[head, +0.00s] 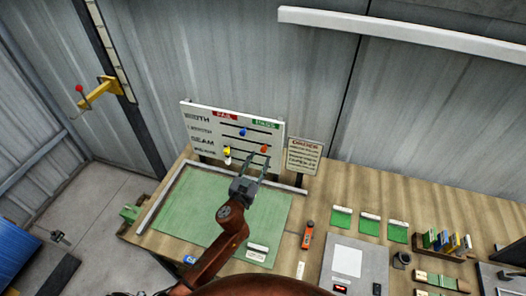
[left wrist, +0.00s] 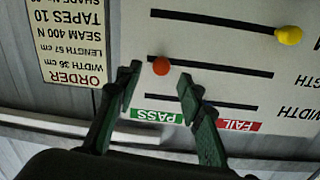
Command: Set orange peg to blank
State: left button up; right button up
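The orange peg (head: 264,149) is on the white board (head: 200,128) with dark slots. It also shows in the left wrist view (left wrist: 161,66), near the PASS-side end of what looks like the middle slot (left wrist: 225,68). My left gripper (head: 259,159) is open in front of the board. In the upside-down left wrist view its fingertips (left wrist: 160,82) are on either side of the orange peg, with gaps, not visibly touching it. A blue peg (head: 242,132), a yellow peg (head: 227,150) and a white peg (head: 228,160) are also at the board. My right gripper is not in view.
An order sign (head: 304,156) stands right of the board. A green mat (head: 270,215) lies on the wooden bench (head: 345,200) below it. An orange-and-black tool (head: 307,235), a grey panel (head: 357,262) and several green cards are on the right.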

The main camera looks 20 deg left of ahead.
aim_at(263, 151)
pick_arm(q)
jog(key=w, duration=0.3)
jog(key=shift+f, duration=0.1)
jog(key=shift+w, duration=0.8)
jog(key=shift+d, duration=0.1)
jog(key=c, duration=0.7)
grip_shut()
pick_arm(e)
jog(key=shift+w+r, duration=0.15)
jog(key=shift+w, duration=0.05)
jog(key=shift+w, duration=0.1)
